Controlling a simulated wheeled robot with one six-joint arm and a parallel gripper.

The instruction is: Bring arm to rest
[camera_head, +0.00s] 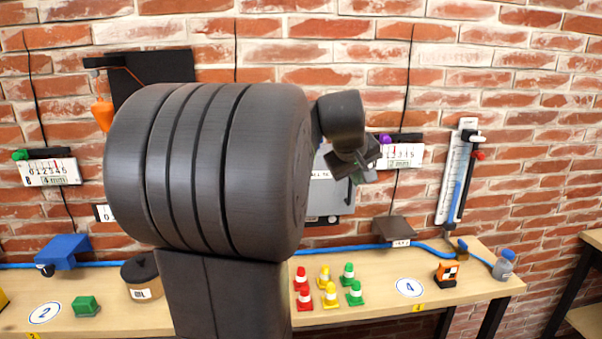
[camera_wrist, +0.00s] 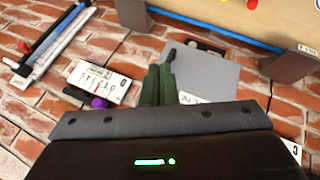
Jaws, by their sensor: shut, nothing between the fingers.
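My gripper (camera_head: 359,173) is held in front of the brick wall, above the table, at the right of my large dark arm link in the head view. In the wrist view my gripper (camera_wrist: 158,84) shows two dark green fingers side by side, shut with nothing between them. Behind the fingers is a grey panel (camera_wrist: 210,78) on the wall. My arm hides the middle of the wall and part of the table in the head view.
A wooden table (camera_head: 400,310) runs along the wall. Gauges (camera_head: 402,155) and a tall scale (camera_head: 457,175) hang on the wall.

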